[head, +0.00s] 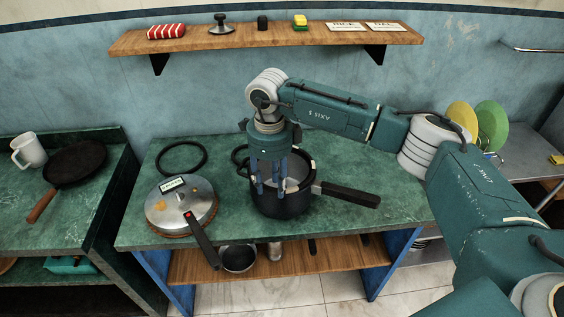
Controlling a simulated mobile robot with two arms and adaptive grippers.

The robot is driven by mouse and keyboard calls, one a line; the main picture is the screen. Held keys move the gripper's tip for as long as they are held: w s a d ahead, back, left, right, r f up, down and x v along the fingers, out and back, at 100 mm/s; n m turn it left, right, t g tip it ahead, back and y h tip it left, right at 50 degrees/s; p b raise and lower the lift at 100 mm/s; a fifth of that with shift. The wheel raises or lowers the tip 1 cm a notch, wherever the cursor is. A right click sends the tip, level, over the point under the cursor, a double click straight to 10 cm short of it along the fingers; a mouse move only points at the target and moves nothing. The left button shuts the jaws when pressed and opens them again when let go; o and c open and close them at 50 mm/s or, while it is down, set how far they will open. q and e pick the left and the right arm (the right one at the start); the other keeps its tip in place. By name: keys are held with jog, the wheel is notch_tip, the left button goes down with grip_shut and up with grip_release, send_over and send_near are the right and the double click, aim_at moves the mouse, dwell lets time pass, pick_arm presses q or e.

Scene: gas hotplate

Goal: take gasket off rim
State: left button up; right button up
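A dark pot (296,205) with a long black handle stands on the green counter. My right gripper (270,189) points down over the pot, its fingers spread apart with a gap between them. They hide part of the pot's rim and inside, and I see nothing clearly held. A black ring (182,143), which looks like a gasket, lies flat at the back left of the counter. A dark curved piece (238,155) shows at the pot's back left; I cannot tell whether it is a gasket on the rim. My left gripper is out of view.
A metal lid (165,210) with a black handle and a label lies left of the pot, its handle over the counter's front edge. A wall shelf (260,38) hangs behind. A pan (75,163) and mug (29,150) stand on the left counter. Plates (492,120) stand at right.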

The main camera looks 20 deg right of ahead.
jog(key=shift+f, duration=0.4)
grip_shut()
jog(key=shift+r, duration=0.1)
jog(key=shift+w+r, duration=0.1)
jog(key=shift+r, duration=0.35)
notch_tip(320, 180, up, 25)
jog(key=p, duration=0.1)
dwell(0.8)
